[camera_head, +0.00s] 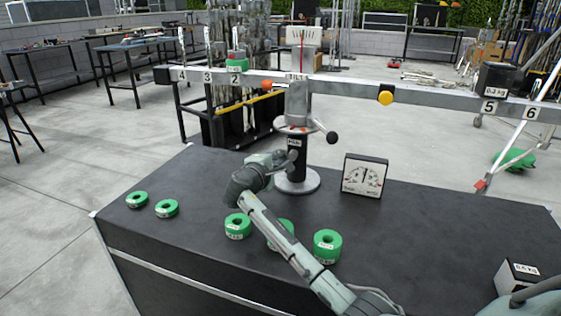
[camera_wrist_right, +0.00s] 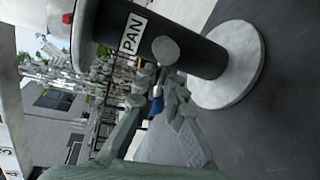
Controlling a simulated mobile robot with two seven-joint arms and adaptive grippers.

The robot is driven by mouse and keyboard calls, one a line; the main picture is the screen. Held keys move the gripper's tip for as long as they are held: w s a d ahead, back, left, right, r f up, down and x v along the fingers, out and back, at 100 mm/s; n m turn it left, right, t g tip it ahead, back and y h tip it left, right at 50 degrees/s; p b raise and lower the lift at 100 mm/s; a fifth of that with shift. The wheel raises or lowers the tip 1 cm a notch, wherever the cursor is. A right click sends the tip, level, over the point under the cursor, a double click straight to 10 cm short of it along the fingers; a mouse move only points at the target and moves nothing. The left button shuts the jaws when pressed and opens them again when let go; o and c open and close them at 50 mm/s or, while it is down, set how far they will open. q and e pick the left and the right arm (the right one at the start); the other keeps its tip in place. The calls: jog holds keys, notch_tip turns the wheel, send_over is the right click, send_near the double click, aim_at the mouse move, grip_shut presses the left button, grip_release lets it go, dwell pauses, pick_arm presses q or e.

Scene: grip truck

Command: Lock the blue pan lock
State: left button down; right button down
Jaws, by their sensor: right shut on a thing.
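The balance stands on the dark table, with a black column (camera_head: 297,160) on a round pale base (camera_head: 297,183). The column also shows in the wrist view (camera_wrist_right: 185,50), tipped sideways, with a "PAN" label (camera_wrist_right: 132,33). A grey round knob (camera_wrist_right: 165,49) sticks out of it. A small blue part, the pan lock (camera_wrist_right: 156,107), shows between the fingers of my right gripper (camera_wrist_right: 160,88). In the head view my right gripper (camera_head: 284,158) is at the column's left side, shut on the lock, which is mostly hidden by the fingers. My left gripper is out of view.
Several green ring weights (camera_head: 327,246) lie at the table's front, some behind my right arm. A dial box (camera_head: 364,176) stands right of the column. The long beam (camera_head: 430,100) spans above, with a black ball-ended handle (camera_head: 331,137) below it. A labelled block (camera_head: 516,275) sits at the right.

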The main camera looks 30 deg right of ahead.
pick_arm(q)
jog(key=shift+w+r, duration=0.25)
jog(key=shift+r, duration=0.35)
pick_arm(e)
jog(key=shift+r+m+t, duration=0.2)
jog(key=shift+m+t, duration=0.1)
jog(key=shift+m, duration=0.6)
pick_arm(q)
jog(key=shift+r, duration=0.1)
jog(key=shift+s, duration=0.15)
pick_arm(e)
jog(key=shift+r, duration=0.1)
jog(key=c, duration=1.6)
grip_release()
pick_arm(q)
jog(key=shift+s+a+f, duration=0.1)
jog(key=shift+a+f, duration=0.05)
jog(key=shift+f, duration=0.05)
